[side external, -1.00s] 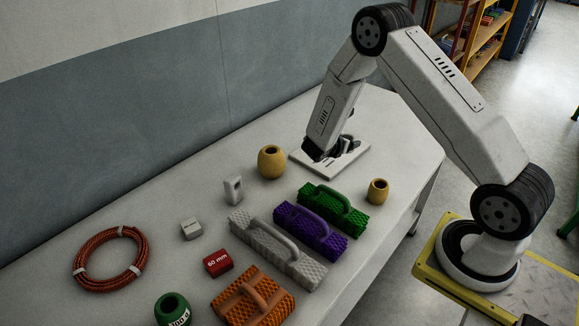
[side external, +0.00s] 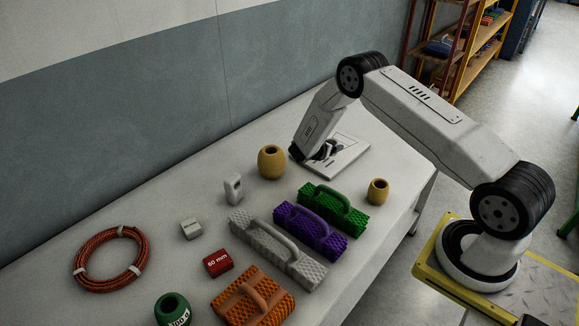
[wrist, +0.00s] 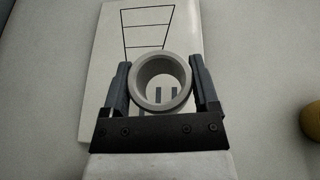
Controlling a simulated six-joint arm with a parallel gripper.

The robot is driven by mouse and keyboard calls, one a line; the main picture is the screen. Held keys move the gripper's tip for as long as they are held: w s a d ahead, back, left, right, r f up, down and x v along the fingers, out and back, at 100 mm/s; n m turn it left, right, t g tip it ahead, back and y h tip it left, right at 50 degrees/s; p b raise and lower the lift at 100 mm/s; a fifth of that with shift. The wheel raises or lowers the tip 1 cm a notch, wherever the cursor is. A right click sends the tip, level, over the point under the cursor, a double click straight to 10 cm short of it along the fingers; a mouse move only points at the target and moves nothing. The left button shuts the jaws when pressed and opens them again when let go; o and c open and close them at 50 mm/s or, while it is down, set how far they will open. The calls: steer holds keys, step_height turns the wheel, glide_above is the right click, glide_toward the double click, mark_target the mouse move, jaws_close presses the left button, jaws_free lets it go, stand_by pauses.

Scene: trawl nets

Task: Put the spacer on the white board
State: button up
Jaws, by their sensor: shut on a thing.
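The spacer, a grey ring (wrist: 161,102), sits between the two fingers of my gripper (wrist: 162,85) in the wrist view, its round opening facing the camera. My gripper is shut on it. The white board (wrist: 103,60) lies beneath, with a black-line trapezoid drawing; two dark bars show through the ring's opening. In the side view my gripper (side external: 318,153) is low at the left part of the white board (side external: 350,152). The spacer is mostly hidden there, and I cannot tell whether it touches the board.
A tan barrel-shaped float (side external: 271,163) stands close left of the board, and a smaller one (side external: 377,191) stands in front. Green (side external: 333,207), purple (side external: 310,230), grey (side external: 277,248) and orange (side external: 254,297) handled blocks lie nearer, with a rope coil (side external: 110,259) far left.

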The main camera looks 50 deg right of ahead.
mark_target(326, 161)
steer(key=shift+f, duration=0.1)
steer(key=shift+w+d+f, duration=0.15)
steer(key=shift+w+f, duration=0.05)
steer(key=shift+f, duration=1.5)
steer(key=shift+f, duration=0.1)
steer(key=o, duration=1.1)
steer(key=shift+a+r, duration=0.35)
steer(key=shift+a, duration=0.2)
steer(key=v, duration=1.1)
